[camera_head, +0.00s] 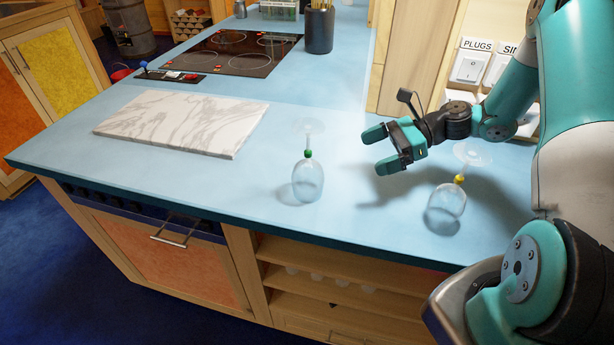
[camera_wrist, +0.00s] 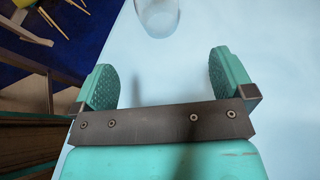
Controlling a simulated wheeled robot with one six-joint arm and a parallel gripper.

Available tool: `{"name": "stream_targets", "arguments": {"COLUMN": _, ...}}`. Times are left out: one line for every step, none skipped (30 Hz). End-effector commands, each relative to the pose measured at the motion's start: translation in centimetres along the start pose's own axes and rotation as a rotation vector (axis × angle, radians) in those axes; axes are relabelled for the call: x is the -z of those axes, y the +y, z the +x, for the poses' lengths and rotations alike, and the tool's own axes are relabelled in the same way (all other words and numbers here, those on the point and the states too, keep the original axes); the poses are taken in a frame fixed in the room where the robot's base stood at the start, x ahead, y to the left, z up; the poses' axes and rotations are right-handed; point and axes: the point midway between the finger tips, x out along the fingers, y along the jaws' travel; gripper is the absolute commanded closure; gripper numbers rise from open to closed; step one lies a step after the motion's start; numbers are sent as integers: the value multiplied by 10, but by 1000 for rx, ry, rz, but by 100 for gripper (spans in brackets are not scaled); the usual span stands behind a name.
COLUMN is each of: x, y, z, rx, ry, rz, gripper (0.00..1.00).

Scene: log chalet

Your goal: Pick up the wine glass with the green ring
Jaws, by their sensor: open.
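The wine glass with the green ring (camera_head: 308,181) stands upside down on the blue counter (camera_head: 250,180), bowl down and foot up. The green ring (camera_head: 308,153) sits on its stem. My gripper (camera_head: 378,150) is open and empty, to the right of this glass and apart from it, above the counter. In the wrist view, the gripper (camera_wrist: 162,78) has its two teal fingers spread. Part of a clear glass (camera_wrist: 158,15) shows beyond them at the top edge; its ring is out of view.
A second upside-down glass with a yellow ring (camera_head: 445,206) stands right of and below my gripper. A marble board (camera_head: 182,122) lies to the left. A dark utensil cup (camera_head: 319,30) and a cooktop (camera_head: 235,52) are further back. The counter's front edge is near the glasses.

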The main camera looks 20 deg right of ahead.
Motion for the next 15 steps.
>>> {"name": "stream_targets", "arguments": {"x": -3, "y": 1, "z": 11, "rx": -8, "ry": -1, "rz": 0, "gripper": 0}}
{"name": "stream_targets", "arguments": {"x": -4, "y": 2, "z": 18, "rx": -9, "ry": -2, "rz": 1, "gripper": 0}}
{"name": "stream_targets", "arguments": {"x": -4, "y": 2, "z": 28, "rx": -9, "ry": -1, "rz": 0, "gripper": 0}}
{"name": "stream_targets", "arguments": {"x": -4, "y": 2, "z": 35, "rx": -10, "ry": 0, "rz": 0, "gripper": 0}}
{"name": "stream_targets", "arguments": {"x": -4, "y": 2, "z": 42, "rx": -10, "ry": 0, "rz": 0, "gripper": 0}}
{"name": "stream_targets", "arguments": {"x": -4, "y": 2, "z": 51, "rx": -10, "ry": 0, "rz": 0, "gripper": 0}}
{"name": "stream_targets", "arguments": {"x": -4, "y": 2, "z": 58, "rx": -9, "ry": 0, "rz": -1, "gripper": 0}}
{"name": "stream_targets", "arguments": {"x": -4, "y": 2, "z": 65, "rx": -10, "ry": 0, "rz": -1, "gripper": 0}}
{"name": "stream_targets", "arguments": {"x": -4, "y": 2, "z": 73, "rx": -9, "ry": 1, "rz": -2, "gripper": 0}}
{"name": "stream_targets", "arguments": {"x": -4, "y": 2, "z": 79, "rx": -10, "ry": 1, "rz": -2, "gripper": 0}}
{"name": "stream_targets", "arguments": {"x": -3, "y": 2, "z": 84, "rx": -8, "ry": 2, "rz": -2, "gripper": 0}}
{"name": "stream_targets", "arguments": {"x": -3, "y": 2, "z": 90, "rx": -8, "ry": 2, "rz": -3, "gripper": 0}}
{"name": "stream_targets", "arguments": {"x": -3, "y": 2, "z": 94, "rx": -6, "ry": 2, "rz": -3, "gripper": 0}}
{"name": "stream_targets", "arguments": {"x": -2, "y": 2, "z": 97, "rx": -7, "ry": 3, "rz": -3, "gripper": 0}}
{"name": "stream_targets", "arguments": {"x": -2, "y": 2, "z": 101, "rx": -6, "ry": 3, "rz": -3, "gripper": 0}}
